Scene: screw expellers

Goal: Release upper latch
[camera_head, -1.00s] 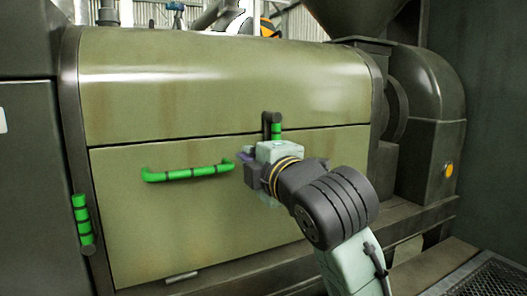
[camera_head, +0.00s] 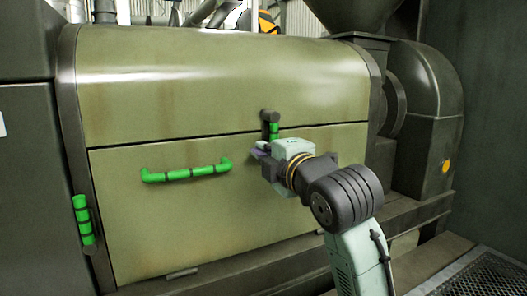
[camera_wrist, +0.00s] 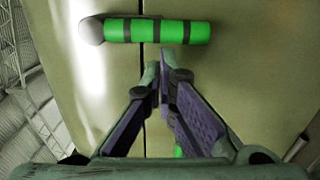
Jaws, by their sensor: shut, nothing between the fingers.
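The upper latch is a short bar with green (camera_head: 274,130) and dark bands and a dark round end at its top. It lies across the seam between the machine's upper cover and the lower panel. In the wrist view the upper latch (camera_wrist: 180,32) crosses the seam near the top of the picture. My gripper (camera_head: 256,151) is just below the latch in the head view. In the wrist view its fingertips (camera_wrist: 165,70) are together near the seam, empty, a little apart from the latch in the picture. The exact depth gap cannot be told.
A green handle (camera_head: 187,174) sits on the lower panel (camera_head: 190,225), left of my gripper. Another green latch (camera_head: 83,222) is on the frame at the lower left. A grated floor (camera_head: 490,277) lies at the lower right.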

